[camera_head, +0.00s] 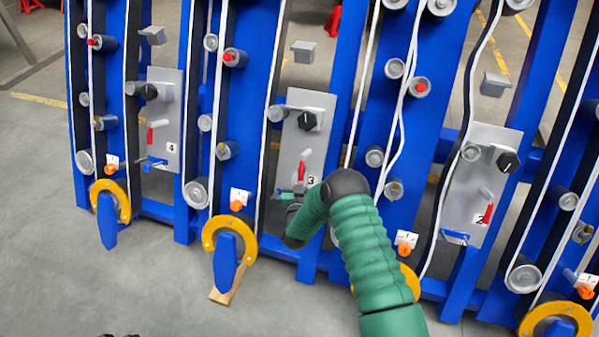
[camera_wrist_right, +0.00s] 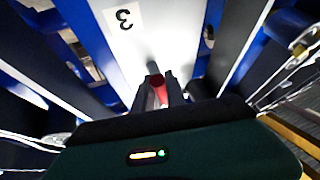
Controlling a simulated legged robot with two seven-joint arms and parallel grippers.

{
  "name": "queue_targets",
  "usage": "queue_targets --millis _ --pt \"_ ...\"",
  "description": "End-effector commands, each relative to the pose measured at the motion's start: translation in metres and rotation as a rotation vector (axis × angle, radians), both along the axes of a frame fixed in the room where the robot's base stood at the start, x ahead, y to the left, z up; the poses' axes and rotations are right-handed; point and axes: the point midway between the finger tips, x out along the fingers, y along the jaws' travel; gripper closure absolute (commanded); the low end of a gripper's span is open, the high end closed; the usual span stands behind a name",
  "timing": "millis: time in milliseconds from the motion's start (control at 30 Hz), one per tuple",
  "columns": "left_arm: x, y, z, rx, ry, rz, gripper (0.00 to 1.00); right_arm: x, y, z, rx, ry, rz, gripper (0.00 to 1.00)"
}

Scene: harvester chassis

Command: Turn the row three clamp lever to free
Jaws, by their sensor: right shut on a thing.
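The row three panel (camera_head: 313,112) is a grey upright plate marked 3, and it also shows in the right wrist view (camera_wrist_right: 182,22) with the 3 upside down. Its clamp lever (camera_head: 302,171) has a red handle and stands nearly upright beside the 3. In the right wrist view the red lever (camera_wrist_right: 158,84) sits between my fingers. My right gripper (camera_head: 295,191) is shut on it at the lower part of the panel, partly hidden by my green arm.
Panel four (camera_head: 171,110) stands to the left and panel two (camera_head: 462,195) to the right, each with a red lever and a black knob (camera_head: 508,161). Blue posts, rollers and white cords flank the panels. Yellow rings (camera_head: 208,240) stick out low in front. Grey floor is open at lower left.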

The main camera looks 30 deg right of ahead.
Motion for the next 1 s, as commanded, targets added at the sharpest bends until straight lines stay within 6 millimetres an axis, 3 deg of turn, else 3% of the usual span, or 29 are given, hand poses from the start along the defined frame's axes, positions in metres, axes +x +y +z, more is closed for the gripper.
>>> queue_targets --millis 300,1000 --pt "0.0 0.0 0.039 0.0 0.0 0.0 0.64 -0.01 -0.01 0.009 -0.153 0.186 0.14 1.0" --pt "0.0 0.0 0.099 0.0 0.0 0.0 0.64 -0.022 -0.036 0.027 -0.515 0.606 0.459 1.0"
